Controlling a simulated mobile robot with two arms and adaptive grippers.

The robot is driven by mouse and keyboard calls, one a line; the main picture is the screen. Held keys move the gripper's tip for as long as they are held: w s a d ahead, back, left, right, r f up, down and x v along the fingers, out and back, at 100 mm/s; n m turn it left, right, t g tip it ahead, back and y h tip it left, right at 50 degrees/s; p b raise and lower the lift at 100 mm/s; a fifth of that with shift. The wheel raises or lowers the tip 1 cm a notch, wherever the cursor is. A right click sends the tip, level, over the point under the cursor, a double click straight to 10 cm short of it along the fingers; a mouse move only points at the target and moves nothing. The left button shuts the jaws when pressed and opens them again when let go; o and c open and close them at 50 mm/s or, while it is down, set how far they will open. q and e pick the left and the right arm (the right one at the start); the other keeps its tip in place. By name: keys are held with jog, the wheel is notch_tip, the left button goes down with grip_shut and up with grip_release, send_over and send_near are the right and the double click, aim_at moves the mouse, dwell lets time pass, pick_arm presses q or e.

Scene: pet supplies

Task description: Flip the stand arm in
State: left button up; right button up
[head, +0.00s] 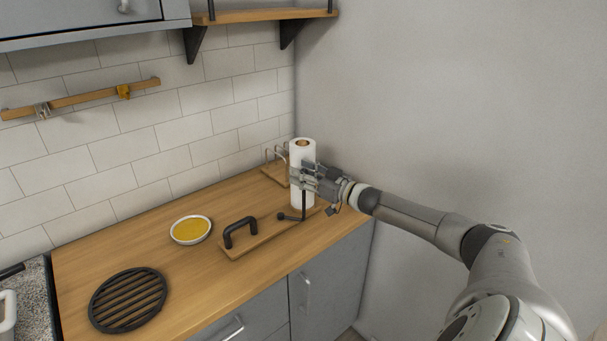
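The stand is a wooden board (262,238) on the counter, with a black arched handle (240,232) at its near left part. A white roll (302,150) stands upright at its right end. A thin black stand arm (304,206) shows upright in front of the roll, with a low black piece and a round knob (282,216) reaching left from its foot. My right gripper (300,178) comes in from the right, in front of the roll and at the upper end of the black arm. It hides that end. Whether its fingers are closed on the arm is too small to tell. My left gripper is out of view.
A bowl of yellow contents (190,229) stands left of the board. A round black grate (128,299) lies at the counter's front left. A wire rack (275,165) stands behind the roll. The grey wall (450,100) is close on the right. Bare counter (110,240) lies at left.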

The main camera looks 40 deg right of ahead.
dwell(0.3)
jog(key=s+d, duration=0.1)
jog(key=s, duration=1)
jog(key=shift+s+d, duration=0.3)
jog(key=shift+s, duration=0.1)
dwell(0.4)
jog(key=shift+c, duration=0.4)
